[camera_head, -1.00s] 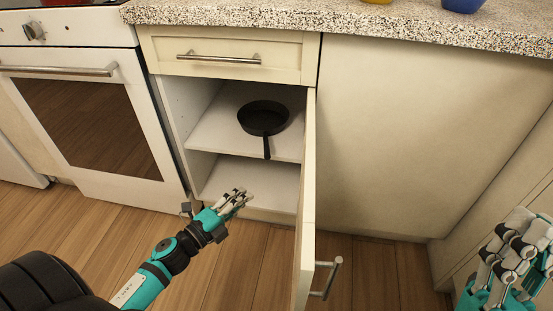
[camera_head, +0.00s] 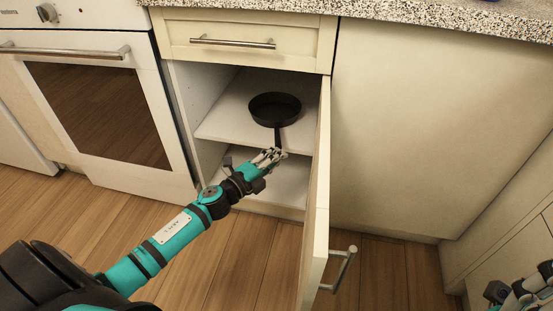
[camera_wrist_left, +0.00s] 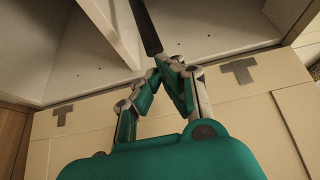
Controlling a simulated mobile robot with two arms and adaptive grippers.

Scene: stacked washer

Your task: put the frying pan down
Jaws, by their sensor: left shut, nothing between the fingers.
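A black frying pan (camera_head: 274,108) sits on the upper shelf (camera_head: 225,122) of the open cabinet, its handle pointing toward me over the shelf's front edge. My left gripper (camera_head: 270,157) is shut just below the handle's end, with nothing between its fingers. In the left wrist view the pan's dark handle (camera_wrist_left: 146,25) comes down from the top, ending by the fingertips (camera_wrist_left: 165,68); I cannot tell whether they touch. My right gripper (camera_head: 520,295) is partly cut off at the lower right corner; its fingers are unclear.
The open cabinet door (camera_head: 317,200) stands close to the right of my left gripper, with its bar handle (camera_head: 337,270) facing right. A closed drawer (camera_head: 245,42) is above the pan. A white oven (camera_head: 100,110) stands to the left. The wooden floor (camera_head: 240,255) in front is clear.

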